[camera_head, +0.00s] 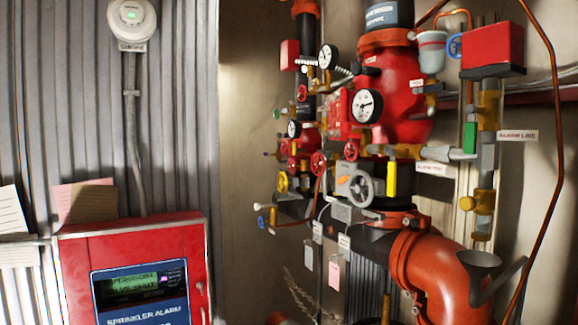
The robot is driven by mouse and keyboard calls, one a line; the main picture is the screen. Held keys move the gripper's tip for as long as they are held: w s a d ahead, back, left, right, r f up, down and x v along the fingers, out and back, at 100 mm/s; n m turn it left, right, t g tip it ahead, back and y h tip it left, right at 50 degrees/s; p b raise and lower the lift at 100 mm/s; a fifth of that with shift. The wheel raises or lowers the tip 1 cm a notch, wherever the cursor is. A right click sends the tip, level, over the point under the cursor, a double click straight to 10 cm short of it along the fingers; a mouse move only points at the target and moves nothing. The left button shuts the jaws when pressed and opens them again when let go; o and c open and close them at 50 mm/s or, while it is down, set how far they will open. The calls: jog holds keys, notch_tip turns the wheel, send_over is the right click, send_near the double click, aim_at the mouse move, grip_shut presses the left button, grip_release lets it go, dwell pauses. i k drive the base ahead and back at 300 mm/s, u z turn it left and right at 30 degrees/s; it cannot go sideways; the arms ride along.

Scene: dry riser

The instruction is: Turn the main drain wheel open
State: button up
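Several handwheels sit on the valve assembly, and I cannot read a main drain label on any of them. The largest is a grey spoked handwheel (361,188), low in front of the dark riser pipe. Smaller red handwheels show to its left, one at mid height (318,163). A small blue handle (261,222) is at the lower left, and a blue handwheel (455,46) is at the upper right. My gripper is not in view, and nothing is seen touching any wheel.
A red sprinkler alarm panel (150,235) stands at the lower left. The red valve body (402,85) with gauges fills the centre. A thick orange elbow pipe (450,265) and a grey funnel (479,261) are at the lower right. Bare wall (245,130) lies between panel and pipes.

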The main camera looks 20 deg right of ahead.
aim_at(317, 164)
jog(key=z, duration=0.05)
jog(key=i, duration=1)
jog(key=u, duration=0.1)
